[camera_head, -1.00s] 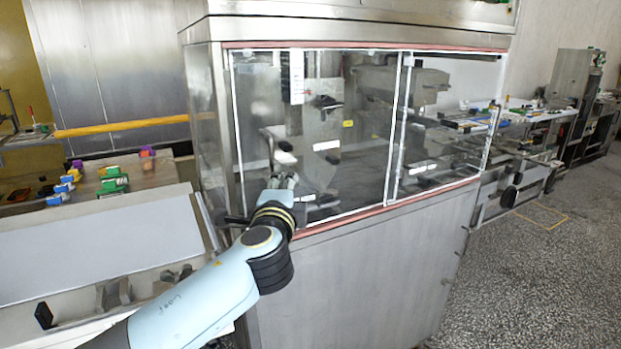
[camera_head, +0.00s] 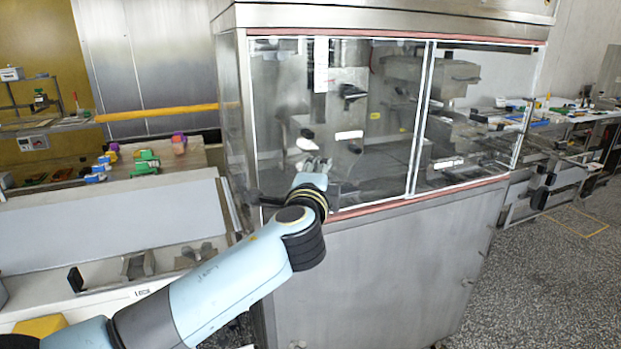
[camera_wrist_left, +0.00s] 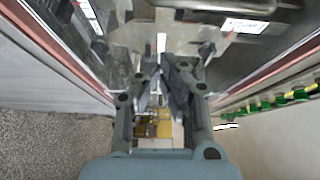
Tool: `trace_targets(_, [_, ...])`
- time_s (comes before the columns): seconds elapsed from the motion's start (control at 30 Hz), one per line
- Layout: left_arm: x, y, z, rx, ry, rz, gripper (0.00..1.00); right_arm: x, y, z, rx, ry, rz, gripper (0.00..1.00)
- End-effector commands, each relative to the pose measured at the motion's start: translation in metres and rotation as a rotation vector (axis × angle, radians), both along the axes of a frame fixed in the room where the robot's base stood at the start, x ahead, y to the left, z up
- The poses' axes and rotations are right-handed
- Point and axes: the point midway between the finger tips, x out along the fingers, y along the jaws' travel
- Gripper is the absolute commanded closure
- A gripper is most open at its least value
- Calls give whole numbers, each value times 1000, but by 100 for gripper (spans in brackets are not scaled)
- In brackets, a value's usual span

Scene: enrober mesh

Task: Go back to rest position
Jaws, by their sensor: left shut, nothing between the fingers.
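My left gripper (camera_head: 316,170) is in front of the lower left part of the glass-fronted steel machine (camera_head: 385,270) in the head view. Its arm comes in from the lower left. In the left wrist view the gripper's fingers (camera_wrist_left: 162,72) come together with nothing between them. The wrist view looks past the fingers along machine parts, with a reddish window edge at each side. I cannot tell whether the gripper is inside the window opening or just in front of it. My right gripper is not in view.
A sloped grey panel (camera_head: 110,225) stands at the left, with coloured blocks (camera_head: 145,163) on a bench behind it. A yellow rail (camera_head: 155,113) runs behind. A workbench (camera_head: 590,115) stands at the right. The speckled floor (camera_head: 545,285) at the lower right is clear.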

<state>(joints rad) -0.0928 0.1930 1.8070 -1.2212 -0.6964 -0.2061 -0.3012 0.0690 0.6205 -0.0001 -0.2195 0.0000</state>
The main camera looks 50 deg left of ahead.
Motion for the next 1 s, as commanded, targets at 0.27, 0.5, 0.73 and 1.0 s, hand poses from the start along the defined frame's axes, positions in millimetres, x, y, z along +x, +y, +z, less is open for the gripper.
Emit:
trace_targets(0.27, [-54,-39,-7,-7,5,1,100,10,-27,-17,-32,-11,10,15])
trace_targets(0.5, [-76,-56,-4,-6,3,0,100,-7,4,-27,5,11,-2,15])
trace_targets(0.73, [-78,-57,-2,-3,3,0,100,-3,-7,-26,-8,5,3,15])
trace_targets(1.0, [-75,-56,-73,-14,78,-8,100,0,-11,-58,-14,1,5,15])
